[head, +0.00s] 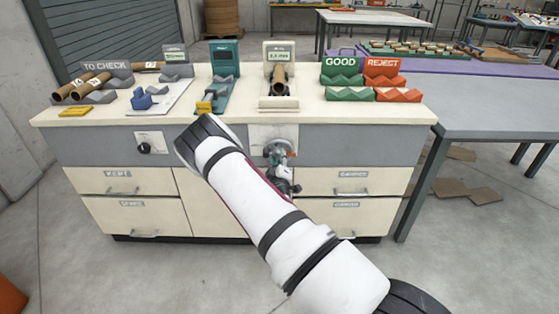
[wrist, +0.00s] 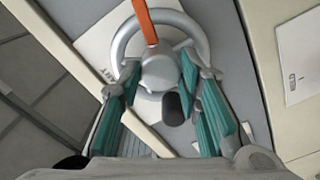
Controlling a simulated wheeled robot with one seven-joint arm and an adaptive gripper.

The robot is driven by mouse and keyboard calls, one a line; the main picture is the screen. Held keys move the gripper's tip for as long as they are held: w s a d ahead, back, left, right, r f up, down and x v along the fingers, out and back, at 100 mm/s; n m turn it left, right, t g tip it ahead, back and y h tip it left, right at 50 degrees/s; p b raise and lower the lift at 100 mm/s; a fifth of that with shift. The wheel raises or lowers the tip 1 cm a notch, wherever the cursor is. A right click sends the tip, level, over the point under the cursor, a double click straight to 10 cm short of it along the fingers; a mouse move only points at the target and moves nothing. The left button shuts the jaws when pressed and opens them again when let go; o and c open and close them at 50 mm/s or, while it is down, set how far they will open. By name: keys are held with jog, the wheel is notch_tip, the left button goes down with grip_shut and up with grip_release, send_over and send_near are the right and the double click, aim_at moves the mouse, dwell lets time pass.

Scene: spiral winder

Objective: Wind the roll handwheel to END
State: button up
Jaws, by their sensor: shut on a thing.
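The grey handwheel (head: 280,152) is on the front panel of the cream bench, right of the middle. In the wrist view the handwheel (wrist: 117,47) is a grey ring around a round hub (wrist: 158,70), with a dark knob (wrist: 173,109) low on its right side. An orange bar (wrist: 146,22) reaches from the top edge toward the hub. My gripper (wrist: 160,68) has its teal fingers on both sides of the hub and is shut on the handwheel. In the head view my gripper (head: 284,172) is at the handwheel, partly hidden by my arm. No END mark is readable.
Above the wheel stands a cradle holding a brown tube (head: 278,78), with a small display. A black knob (head: 144,147) is on the panel at left. TO CHECK tubes (head: 82,88), the GOOD rack (head: 342,80) and the REJECT rack (head: 385,80) stand on top. Drawers (head: 350,181) lie below.

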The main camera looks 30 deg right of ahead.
jog(key=m, duration=0.4)
jog(key=shift+f+m, duration=0.1)
jog(key=shift+m, duration=0.3)
jog(key=m, duration=0.3)
jog(key=shift+m, duration=0.3)
jog(key=m, duration=0.3)
jog(key=shift+m, duration=0.3)
jog(key=m, duration=0.4)
jog(key=shift+a+m, duration=0.1)
jog(key=shift+m, duration=0.2)
jog(key=m, duration=0.3)
jog(key=shift+m, duration=0.3)
jog(key=m, duration=0.4)
jog(key=shift+m, duration=0.3)
jog(key=m, duration=0.4)
jog(key=shift+m, duration=1.8)
jog(key=shift+a, duration=0.1)
